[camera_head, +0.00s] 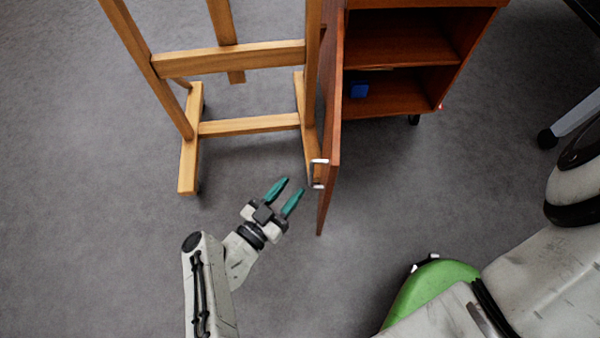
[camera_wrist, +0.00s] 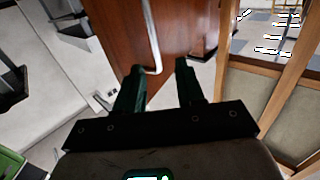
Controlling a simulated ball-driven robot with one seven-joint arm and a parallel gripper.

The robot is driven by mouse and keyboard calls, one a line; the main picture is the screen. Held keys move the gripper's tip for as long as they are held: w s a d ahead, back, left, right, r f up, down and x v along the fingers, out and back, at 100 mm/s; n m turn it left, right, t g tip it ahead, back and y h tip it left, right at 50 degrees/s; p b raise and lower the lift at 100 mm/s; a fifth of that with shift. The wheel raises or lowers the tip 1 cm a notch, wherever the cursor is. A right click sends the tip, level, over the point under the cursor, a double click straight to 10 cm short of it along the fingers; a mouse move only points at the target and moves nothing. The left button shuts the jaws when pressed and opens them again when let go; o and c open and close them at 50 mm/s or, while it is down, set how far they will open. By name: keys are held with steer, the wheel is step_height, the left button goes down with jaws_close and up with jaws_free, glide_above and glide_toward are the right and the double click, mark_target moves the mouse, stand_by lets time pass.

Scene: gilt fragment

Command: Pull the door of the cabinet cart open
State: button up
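The cabinet cart (camera_head: 440,97) is brown wood and stands at the top right of the head view. Its door (camera_head: 331,130) stands wide open, swung out toward the front on the left side. A silver bar handle (camera_head: 315,173) sits on the door's left face; it also shows in the wrist view (camera_wrist: 152,40). My gripper (camera_head: 289,191) is open and empty, left of and just below the handle, its green fingers apart. In the wrist view my gripper (camera_wrist: 159,72) points at the door (camera_wrist: 115,25), with the handle between the finger lines but beyond the tips.
A wooden easel (camera_head: 235,60) stands close left of the door; its foot (camera_head: 188,165) reaches toward my arm. A small blue object (camera_head: 359,90) lies on the cart's lower shelf. Grey floor (camera_head: 80,200) is clear on the left.

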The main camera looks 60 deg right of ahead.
steer(key=shift+w+a, duration=0.1)
steer(key=shift+a, duration=1.3)
steer(key=shift+a, duration=0.1)
